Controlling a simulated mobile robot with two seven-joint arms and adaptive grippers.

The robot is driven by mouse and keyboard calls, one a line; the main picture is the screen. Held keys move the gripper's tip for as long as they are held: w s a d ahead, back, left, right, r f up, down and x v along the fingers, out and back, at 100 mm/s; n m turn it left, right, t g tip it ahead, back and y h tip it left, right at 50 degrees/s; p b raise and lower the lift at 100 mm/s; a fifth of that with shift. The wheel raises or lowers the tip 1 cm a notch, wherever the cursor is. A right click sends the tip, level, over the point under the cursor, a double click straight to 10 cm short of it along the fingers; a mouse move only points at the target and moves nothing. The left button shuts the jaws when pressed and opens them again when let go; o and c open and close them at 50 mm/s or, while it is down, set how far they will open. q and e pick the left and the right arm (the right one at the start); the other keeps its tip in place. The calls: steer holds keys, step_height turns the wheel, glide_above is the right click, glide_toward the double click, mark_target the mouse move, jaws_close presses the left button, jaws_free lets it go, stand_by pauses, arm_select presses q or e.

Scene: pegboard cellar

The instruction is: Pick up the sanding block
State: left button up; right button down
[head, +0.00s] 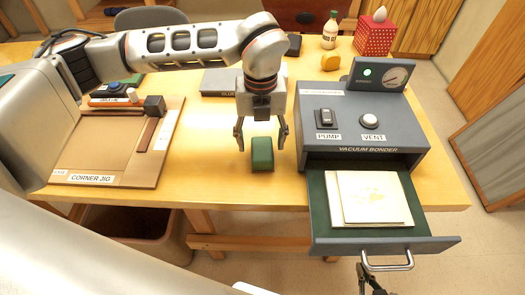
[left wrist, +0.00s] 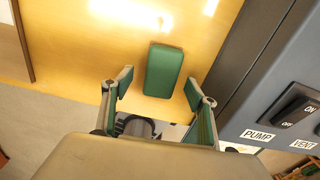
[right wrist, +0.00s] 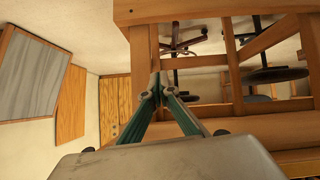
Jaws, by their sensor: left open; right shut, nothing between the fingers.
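The sanding block is a small green block (head: 262,154) lying on the wooden table near its front edge. It also shows in the left wrist view (left wrist: 164,71), just ahead of the fingers. My left gripper (head: 261,140) is open above the block, with one finger toward each side of it; I cannot tell how high it is. In the left wrist view the fingers (left wrist: 158,92) are spread wide and nothing is between them. My right gripper (head: 374,290) is at the bottom of the head view, below the drawer handle. In the right wrist view its fingertips (right wrist: 159,84) meet, empty.
The vacuum bonder (head: 365,128) stands right of the block, its drawer (head: 325,236) pulled out with pale sheets (head: 368,199) inside. The corner jig (head: 95,160) lies to the left. A bottle (head: 330,31) and a red tissue box (head: 375,36) stand at the back.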

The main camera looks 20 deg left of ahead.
mark_target(262, 148)
arm_select(q)
steer(key=shift+w+d+f, duration=0.1)
steer(key=shift+f, duration=1.75)
steer(key=c, duration=1.2)
steer(key=shift+c, duration=0.2)
steer(key=shift+r, duration=0.15)
step_height(262, 148, up, 20)
steer(key=shift+o, duration=1.4)
steer(key=shift+c, duration=0.6)
